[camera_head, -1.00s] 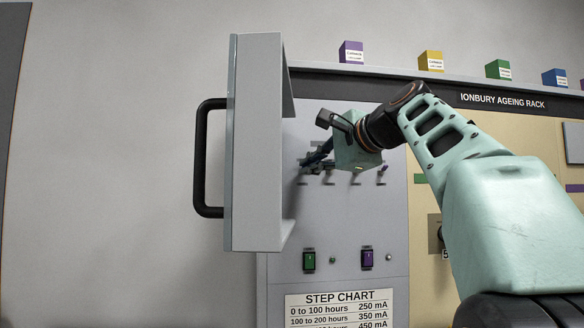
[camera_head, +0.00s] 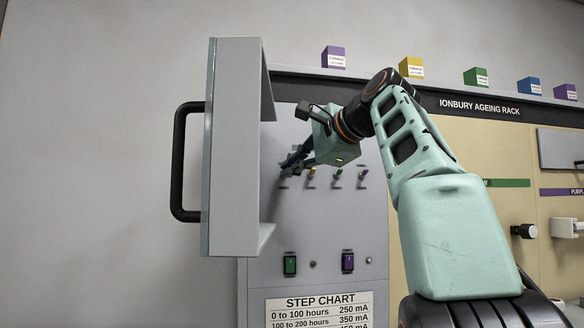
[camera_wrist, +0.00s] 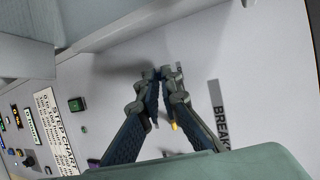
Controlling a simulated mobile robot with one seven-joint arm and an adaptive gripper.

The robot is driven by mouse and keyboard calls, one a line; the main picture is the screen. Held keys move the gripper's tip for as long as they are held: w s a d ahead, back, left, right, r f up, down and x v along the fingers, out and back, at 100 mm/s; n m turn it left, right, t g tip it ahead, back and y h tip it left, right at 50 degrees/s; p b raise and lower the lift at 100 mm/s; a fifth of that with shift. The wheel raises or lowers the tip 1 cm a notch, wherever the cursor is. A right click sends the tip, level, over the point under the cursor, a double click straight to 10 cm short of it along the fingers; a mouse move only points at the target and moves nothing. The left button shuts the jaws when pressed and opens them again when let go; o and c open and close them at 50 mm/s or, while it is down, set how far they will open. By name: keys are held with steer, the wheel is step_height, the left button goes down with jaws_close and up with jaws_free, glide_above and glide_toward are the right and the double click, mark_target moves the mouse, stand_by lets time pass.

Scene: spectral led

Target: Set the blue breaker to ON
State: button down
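The blue breaker cannot be made out in either view; my gripper may hide it. In the head view, a row of breakers on the grey panel shows a yellow-tipped (camera_head: 311,171), a green-tipped (camera_head: 338,173) and a purple-tipped lever (camera_head: 363,174). My gripper (camera_head: 286,165) is at the left end of this row, by the open cover. In the wrist view, the fingers of my gripper (camera_wrist: 164,73) converge and their tips are together, with nothing visible held. The yellow tip (camera_wrist: 174,126) shows between the fingers, nearer the camera. Contact with any lever cannot be told.
The open grey cover (camera_head: 233,150) with a black handle (camera_head: 180,160) stands out close left of my gripper. Below are a green switch (camera_head: 290,264), a purple switch (camera_head: 348,262) and a step chart (camera_head: 320,308). Coloured boxes (camera_head: 411,67) sit on top of the rack.

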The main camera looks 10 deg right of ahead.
steer(key=c, duration=2.2)
jaws_free()
steer(key=shift+a, duration=0.1)
steer(key=shift+o, duration=0.2)
steer(key=v, duration=1.2)
